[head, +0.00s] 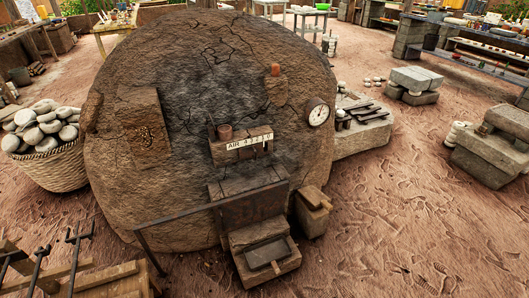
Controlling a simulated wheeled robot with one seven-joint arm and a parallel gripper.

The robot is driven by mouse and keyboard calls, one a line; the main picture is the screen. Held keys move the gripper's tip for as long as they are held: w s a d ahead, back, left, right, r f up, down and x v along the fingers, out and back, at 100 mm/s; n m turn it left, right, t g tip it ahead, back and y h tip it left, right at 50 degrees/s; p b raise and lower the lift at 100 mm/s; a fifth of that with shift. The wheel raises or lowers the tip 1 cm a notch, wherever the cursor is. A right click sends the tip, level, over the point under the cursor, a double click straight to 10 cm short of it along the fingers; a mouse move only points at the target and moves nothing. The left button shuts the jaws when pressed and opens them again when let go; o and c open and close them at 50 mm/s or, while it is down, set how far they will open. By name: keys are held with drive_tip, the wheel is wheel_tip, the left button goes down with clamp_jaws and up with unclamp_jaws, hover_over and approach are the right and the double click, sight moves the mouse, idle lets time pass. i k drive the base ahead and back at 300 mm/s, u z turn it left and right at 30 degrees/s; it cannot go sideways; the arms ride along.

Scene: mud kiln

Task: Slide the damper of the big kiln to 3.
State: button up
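The big kiln (150,170) is a large brown mud dome with a soot-dark front, filling the middle of the head view. On its front is a white scale plate (250,142) marked "AIR" and small numerals, too small to read surely. The plate is on a dark ledge-like housing. My gripper is not in view.
A dark rail (190,213) crosses in front of the kiln. A stone firebox step (266,262) juts out low. A round dial (318,112) is at right. A stone basket (50,145) and a wooden rack (100,278) stand left. Open dirt floor lies right.

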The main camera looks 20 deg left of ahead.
sight(253, 154)
drive_tip(key=i, duration=1.25)
drive_tip(key=u, duration=1)
